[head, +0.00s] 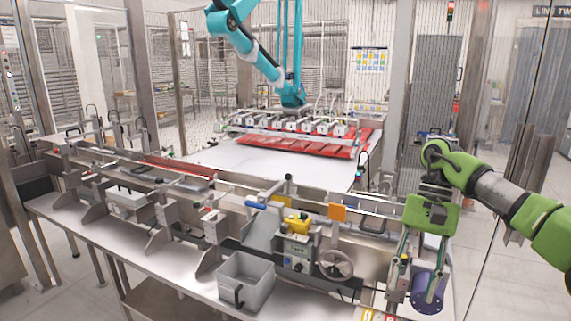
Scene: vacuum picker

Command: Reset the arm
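The teal picker arm (244,42) hangs down at the top middle, inside the fenced cell. Its vacuum head (290,122), with a row of white-grey units, is over red packs (305,144) on the white conveyor (235,156); I cannot tell whether it touches them. A grey control box (297,252) with a yellow top and small buttons is at the front rail. My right gripper (421,262) points down at the lower right, its fingers apart, beside a purple-blue disc (428,291). I see nothing held between them. My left gripper is out of view.
A grey open bin (246,282) and a handwheel (336,264) are at the front, left of my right gripper. A metal rail (190,196) runs along the bench. Fence posts (402,70) and a clear panel (510,120) stand around the cell.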

